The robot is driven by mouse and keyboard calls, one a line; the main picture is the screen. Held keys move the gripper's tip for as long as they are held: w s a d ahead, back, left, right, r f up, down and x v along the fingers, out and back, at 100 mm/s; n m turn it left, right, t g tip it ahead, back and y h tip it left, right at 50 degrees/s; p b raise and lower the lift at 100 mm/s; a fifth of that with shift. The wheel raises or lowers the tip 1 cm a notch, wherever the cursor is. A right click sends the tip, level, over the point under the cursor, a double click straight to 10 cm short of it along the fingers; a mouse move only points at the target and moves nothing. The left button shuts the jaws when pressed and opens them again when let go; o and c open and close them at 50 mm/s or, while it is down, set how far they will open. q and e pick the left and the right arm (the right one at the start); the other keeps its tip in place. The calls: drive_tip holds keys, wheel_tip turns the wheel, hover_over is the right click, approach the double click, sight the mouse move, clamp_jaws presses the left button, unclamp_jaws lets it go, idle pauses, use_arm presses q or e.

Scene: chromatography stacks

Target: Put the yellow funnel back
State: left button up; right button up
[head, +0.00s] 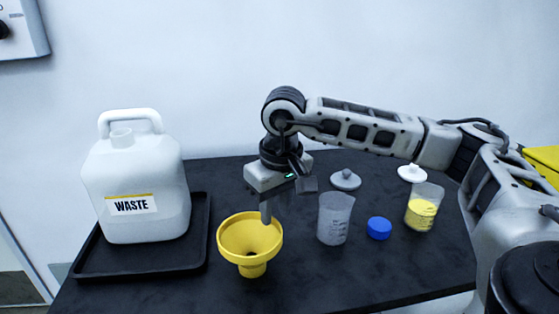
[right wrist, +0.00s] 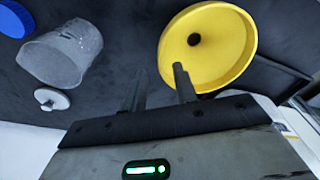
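The yellow funnel (head: 232,236) stands upright on the black table, spout down, in front of my right gripper. Its wide cone also shows in the right wrist view (right wrist: 225,68). My right gripper (head: 265,212) points down at the funnel's rear right rim. In the right wrist view the two fingers (right wrist: 160,82) are apart with nothing between them; one overlaps the rim in the picture and the other is outside it. I cannot tell whether they touch it. The white WASTE jug (head: 165,215) stands on the left, its neck open and empty. My left gripper is not in view.
The jug stands in a black tray (head: 140,268). To the right are a clear beaker (head: 335,222), a blue cap (head: 379,228), a beaker of yellow powder (head: 421,212), a grey lid (head: 345,180) and a white lid (head: 411,173). The table front is clear.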

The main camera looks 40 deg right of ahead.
use_arm(q)
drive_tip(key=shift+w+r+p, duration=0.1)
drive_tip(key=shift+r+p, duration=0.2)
drive_tip(key=shift+p, duration=0.7)
use_arm(e)
wheel_tip(320, 180, up, 15)
drive_tip(key=s, duration=0.1)
drive_tip(key=shift+s, duration=0.4)
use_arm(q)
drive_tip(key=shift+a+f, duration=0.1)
